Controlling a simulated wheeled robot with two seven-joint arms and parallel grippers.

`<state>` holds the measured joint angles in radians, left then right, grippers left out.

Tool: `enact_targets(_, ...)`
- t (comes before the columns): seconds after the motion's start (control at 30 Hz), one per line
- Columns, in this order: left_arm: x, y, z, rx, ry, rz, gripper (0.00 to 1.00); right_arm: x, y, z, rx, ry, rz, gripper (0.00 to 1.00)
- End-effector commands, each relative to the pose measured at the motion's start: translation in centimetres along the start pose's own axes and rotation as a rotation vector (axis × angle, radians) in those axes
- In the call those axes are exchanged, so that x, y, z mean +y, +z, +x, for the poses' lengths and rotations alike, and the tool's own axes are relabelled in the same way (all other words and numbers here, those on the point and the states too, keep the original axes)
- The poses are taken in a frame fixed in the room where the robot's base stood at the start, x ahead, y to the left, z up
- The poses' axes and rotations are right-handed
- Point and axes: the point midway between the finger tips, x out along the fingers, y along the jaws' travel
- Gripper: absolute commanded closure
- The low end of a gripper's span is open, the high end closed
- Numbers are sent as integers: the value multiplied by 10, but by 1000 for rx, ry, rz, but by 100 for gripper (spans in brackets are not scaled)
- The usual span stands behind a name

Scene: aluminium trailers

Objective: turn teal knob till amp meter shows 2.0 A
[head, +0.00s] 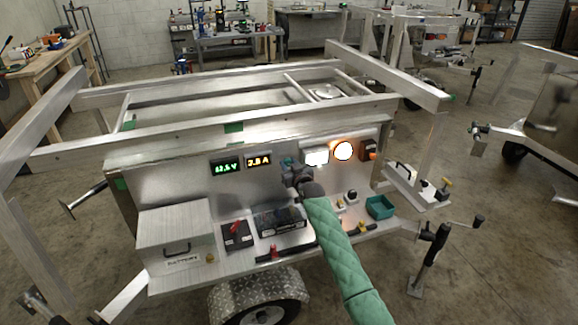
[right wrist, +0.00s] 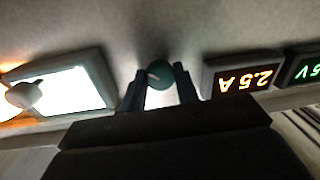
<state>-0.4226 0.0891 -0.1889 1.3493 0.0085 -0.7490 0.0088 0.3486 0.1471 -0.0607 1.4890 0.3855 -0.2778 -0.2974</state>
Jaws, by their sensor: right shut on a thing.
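The teal knob (right wrist: 160,73) is on the trailer's upright metal panel, with a pale pointer mark on its face. My right gripper (right wrist: 160,88) is shut on it, one finger on each side. In the head view the right gripper (head: 290,172) reaches the panel, and a bit of the knob (head: 287,161) shows beside it. The amp meter (head: 258,160) has orange digits, too small there to read surely. In the right wrist view the amp meter (right wrist: 240,79) is upside down and appears to read 2.5 A. My left gripper is not in view.
A green volt meter (head: 226,167) is left of the amp meter. A lit white panel (head: 316,157) and a glowing orange lamp (head: 343,151) are close on the right. A battery box (head: 175,240), a teal bin (head: 380,207) and small parts stand on the shelf below.

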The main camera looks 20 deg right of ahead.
Motion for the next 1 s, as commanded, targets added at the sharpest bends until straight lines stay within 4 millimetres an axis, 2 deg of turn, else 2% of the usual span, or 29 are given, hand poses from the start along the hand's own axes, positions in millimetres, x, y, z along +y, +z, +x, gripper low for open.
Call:
enact_targets(0.27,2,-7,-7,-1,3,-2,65,0,0,0,-18,1,-237,92)
enact_targets(0.6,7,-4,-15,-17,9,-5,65,-1,1,0,-38,2,-482,92)
enact_targets(0.77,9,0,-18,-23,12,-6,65,-1,1,0,-44,3,-553,92)
enact_targets(1.0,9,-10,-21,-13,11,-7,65,-2,1,0,-47,2,-606,92)
